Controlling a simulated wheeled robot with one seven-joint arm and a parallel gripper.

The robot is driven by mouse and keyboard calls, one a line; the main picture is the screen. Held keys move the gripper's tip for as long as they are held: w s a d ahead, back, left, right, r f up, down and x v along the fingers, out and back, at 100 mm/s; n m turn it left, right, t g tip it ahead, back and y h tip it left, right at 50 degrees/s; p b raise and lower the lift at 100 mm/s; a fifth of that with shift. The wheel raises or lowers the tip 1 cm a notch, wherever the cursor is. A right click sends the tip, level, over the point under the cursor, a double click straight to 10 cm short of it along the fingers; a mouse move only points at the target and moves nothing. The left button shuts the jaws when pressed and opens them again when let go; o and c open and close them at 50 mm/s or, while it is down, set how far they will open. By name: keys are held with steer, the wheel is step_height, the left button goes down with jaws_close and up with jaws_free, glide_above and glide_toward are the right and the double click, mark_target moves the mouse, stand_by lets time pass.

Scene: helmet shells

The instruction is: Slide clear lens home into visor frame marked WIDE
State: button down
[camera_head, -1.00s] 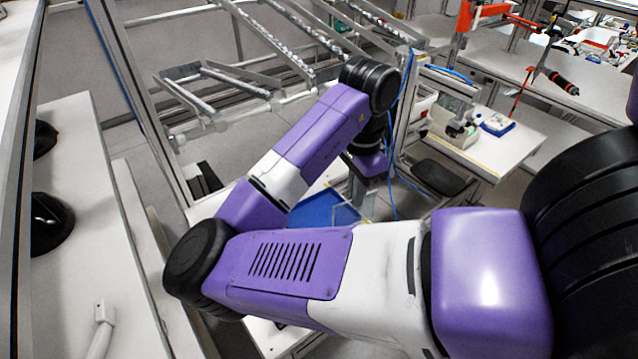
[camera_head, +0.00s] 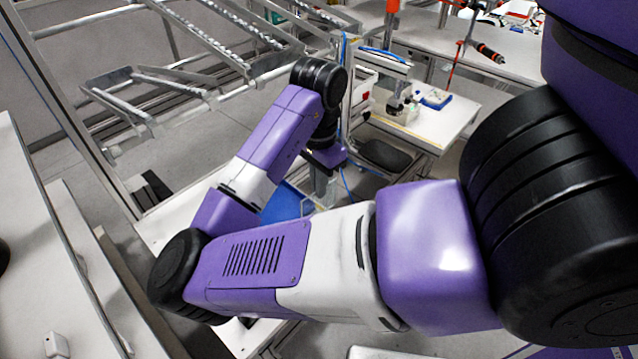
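My arm reaches over a white work table (camera_head: 166,229), and its wrist points down near a blue tray (camera_head: 280,205). My gripper (camera_head: 322,188) is small and mostly hidden beneath the purple wrist. I cannot see its fingertips clearly, nor whether it holds anything. I cannot make out the clear lens or any visor frame marked WIDE. My arm links cover much of the table.
Slanted metal racks (camera_head: 200,75) stand at the back left. A side bench (camera_head: 455,115) holds a blue device (camera_head: 437,98) at the right. A black stool seat (camera_head: 384,154) is below it. A pale counter edge runs down the left.

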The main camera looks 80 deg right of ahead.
mark_target(319, 203)
steer(key=shift+f+b, duration=1.55)
steer(key=shift+f, duration=0.85)
step_height(319, 203, down, 8)
steer(key=b, duration=0.5)
stand_by(3.2)
steer(key=c, duration=1.6)
jaws_free()
steer(key=shift+r+p, duration=0.35)
steer(key=shift+r, duration=3.55)
